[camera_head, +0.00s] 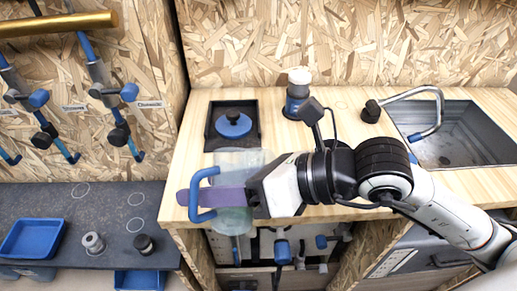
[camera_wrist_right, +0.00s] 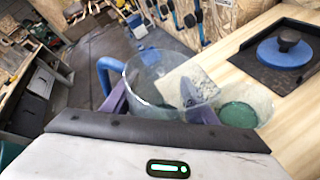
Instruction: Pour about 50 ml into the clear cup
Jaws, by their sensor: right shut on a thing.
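A clear jug (camera_head: 234,222) with a blue handle (camera_head: 199,200) is at the counter's front left edge. My right gripper (camera_head: 215,197) is shut on the jug; one purple finger passes inside the handle loop. In the wrist view a second clear vessel, seemingly the clear cup (camera_wrist_right: 262,103), shows beside the jug with green liquid (camera_wrist_right: 238,115) in it. The vessels overlap, so I cannot tell whether they touch or any liquid is flowing. My left gripper is out of view.
A blue disc with a black knob (camera_head: 234,122) sits on a black plate behind the jug. A white-capped blue bottle (camera_head: 298,92) stands at the back. A sink (camera_head: 465,135) with a tap is at right. A dark lower bench (camera_head: 105,205) with blue trays is at left.

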